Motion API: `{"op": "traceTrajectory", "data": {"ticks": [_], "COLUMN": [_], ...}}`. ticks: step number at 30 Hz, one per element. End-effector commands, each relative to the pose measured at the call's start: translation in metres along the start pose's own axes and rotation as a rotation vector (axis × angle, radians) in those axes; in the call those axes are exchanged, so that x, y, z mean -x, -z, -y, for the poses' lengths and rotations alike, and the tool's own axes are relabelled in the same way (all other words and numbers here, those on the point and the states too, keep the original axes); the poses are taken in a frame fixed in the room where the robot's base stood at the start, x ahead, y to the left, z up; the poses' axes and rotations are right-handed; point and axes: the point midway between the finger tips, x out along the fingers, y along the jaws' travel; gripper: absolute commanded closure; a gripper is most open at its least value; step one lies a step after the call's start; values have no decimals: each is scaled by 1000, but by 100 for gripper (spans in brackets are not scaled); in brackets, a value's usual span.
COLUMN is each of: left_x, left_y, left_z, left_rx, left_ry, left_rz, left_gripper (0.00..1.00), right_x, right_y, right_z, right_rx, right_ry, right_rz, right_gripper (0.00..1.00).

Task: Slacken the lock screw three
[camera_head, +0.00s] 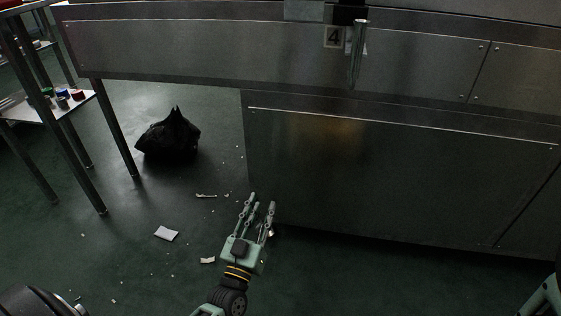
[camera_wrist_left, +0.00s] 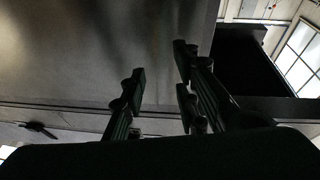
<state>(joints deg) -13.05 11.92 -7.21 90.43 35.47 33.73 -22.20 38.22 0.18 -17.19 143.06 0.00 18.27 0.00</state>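My left gripper (camera_head: 261,207) is low in front of the grey steel machine's lower panel (camera_head: 400,170). Its fingers are spread apart with nothing between them. In the left wrist view its dark fingers (camera_wrist_left: 160,75) stand apart against a grey metal surface. I cannot make out any lock screw marked three. A plate with the number 4 (camera_head: 334,37) is on the machine's upper front, and an upright metal handle (camera_head: 356,55) hangs just right of it, well above the gripper. My right gripper is not in view; only a bit of my right arm shows at the lower right.
A black bag (camera_head: 169,134) lies on the dark green floor at the left. Scraps of paper (camera_head: 166,234) are scattered near my left arm. A rack with small cans (camera_head: 62,101) stands at the far left. The floor between has free room.

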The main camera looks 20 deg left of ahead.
Motion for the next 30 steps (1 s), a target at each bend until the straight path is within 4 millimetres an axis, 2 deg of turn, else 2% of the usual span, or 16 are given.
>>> {"op": "traceTrajectory", "data": {"ticks": [1, 15, 30], "left_x": [-2, -9, -7], "left_y": [11, 98, 190], "left_z": [-5, -42, -76], "left_rx": [6, 53, 105], "left_ry": [-6, -67, -127], "left_rz": [-16, -174, -339], "left_gripper": [72, 72, 72], "right_x": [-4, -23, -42], "right_y": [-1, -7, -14], "right_z": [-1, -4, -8], "right_rx": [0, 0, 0], "right_ry": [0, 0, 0], "right_rz": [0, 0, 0], "right_gripper": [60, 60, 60]}}
